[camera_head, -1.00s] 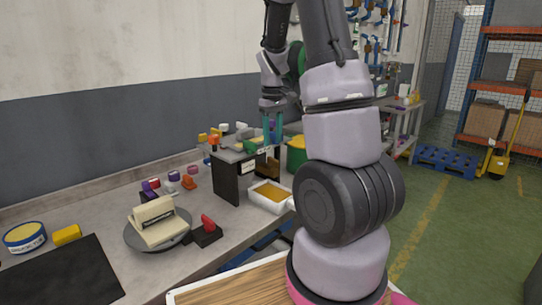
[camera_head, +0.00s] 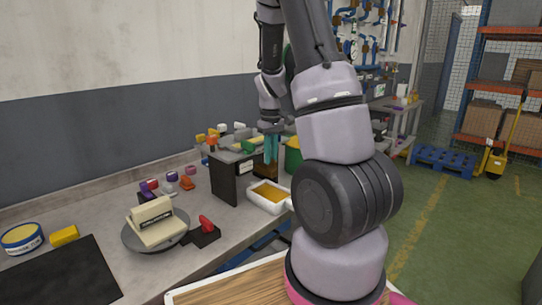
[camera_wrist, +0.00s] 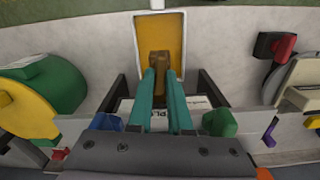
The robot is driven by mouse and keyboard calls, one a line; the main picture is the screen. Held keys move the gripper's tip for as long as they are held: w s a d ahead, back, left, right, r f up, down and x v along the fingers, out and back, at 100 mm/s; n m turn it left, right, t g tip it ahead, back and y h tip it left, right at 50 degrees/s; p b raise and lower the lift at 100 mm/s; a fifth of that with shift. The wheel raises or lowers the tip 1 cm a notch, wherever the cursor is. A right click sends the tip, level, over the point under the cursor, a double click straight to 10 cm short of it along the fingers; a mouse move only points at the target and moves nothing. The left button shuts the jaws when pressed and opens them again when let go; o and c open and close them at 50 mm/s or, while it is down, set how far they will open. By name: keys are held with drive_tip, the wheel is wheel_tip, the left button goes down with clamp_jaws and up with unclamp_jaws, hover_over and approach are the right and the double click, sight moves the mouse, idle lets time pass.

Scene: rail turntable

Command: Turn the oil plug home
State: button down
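My gripper (camera_head: 271,150) points down with its two teal fingers apart, over the right side of a black-sided stand (camera_head: 223,182). In the wrist view my gripper (camera_wrist: 159,73) has its fingertips on either side of a brown, brass-like part (camera_wrist: 159,60). I cannot tell if they touch it. This part also shows by the fingers in the head view (camera_head: 260,168). Which bit of it is the oil plug is hard to tell; the fingers hide much of it. A white tray (camera_head: 252,200) with an amber floor lies just in front, and shows in the wrist view (camera_wrist: 137,40).
Green, blue and orange pieces lie on and behind the stand. A round grey turntable (camera_head: 128,237) bears a cream block (camera_head: 152,218); a red-handled black block (camera_head: 204,236) is beside it. A yellow-green round container (camera_wrist: 30,100) is left in the wrist view.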

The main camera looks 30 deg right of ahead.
drive_tip(key=shift+m, duration=0.3)
drive_tip(key=m, duration=0.3)
drive_tip(key=shift+m, duration=0.3)
drive_tip(key=m, duration=0.3)
drive_tip(key=shift+m, duration=0.3)
drive_tip(key=m, duration=0.4)
drive_tip(key=shift+m, duration=1.8)
drive_tip(key=c, duration=0.8)
unclamp_jaws()
drive_tip(key=shift+c, duration=0.2)
